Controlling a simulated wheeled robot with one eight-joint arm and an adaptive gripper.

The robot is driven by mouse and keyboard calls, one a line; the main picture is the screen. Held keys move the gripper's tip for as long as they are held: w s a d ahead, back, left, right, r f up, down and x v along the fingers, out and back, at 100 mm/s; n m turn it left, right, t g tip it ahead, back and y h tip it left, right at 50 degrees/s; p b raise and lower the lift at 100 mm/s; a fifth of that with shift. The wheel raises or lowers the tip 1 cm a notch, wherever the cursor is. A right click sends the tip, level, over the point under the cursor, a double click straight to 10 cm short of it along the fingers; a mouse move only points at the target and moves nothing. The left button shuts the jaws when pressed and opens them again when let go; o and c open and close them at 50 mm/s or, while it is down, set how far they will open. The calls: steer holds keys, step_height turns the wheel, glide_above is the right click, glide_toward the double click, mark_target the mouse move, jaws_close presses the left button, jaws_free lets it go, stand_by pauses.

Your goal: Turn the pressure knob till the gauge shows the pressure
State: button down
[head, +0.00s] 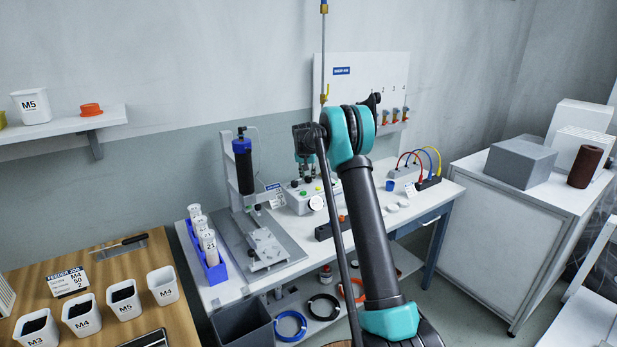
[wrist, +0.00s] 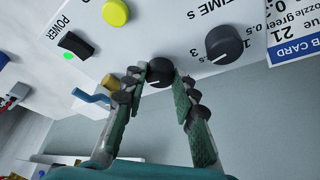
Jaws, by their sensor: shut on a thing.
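In the wrist view a small black knob (wrist: 160,74) with a white pointer line sits at the edge of the white control box (wrist: 170,28). My gripper (wrist: 163,80) has one fingertip on each side of this knob and is shut on it. The knob's label is not visible. In the head view the control box (head: 298,196) stands on the bench, and my gripper (head: 307,172) is over its back, partly hidden by my arm. A round white dial (head: 316,203) shows at the box's front; its reading is too small to tell.
Beside the held knob are a larger time knob (wrist: 224,44), a yellow button (wrist: 115,12), a power switch (wrist: 75,45) with a lit green lamp, and a brass fitting (wrist: 110,82) with a blue hose. A dispenser stand (head: 243,165) stands left of the box.

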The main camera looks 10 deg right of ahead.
steer(key=shift+a+m+h, duration=0.1)
steer(key=shift+m+h, duration=0.3)
steer(key=shift+m, duration=0.8)
steer(key=c, duration=1.2)
jaws_free()
steer(key=shift+r, duration=0.1)
steer(key=v, duration=1.1)
steer(key=shift+a+r, duration=0.15)
steer(key=shift+r, duration=0.25)
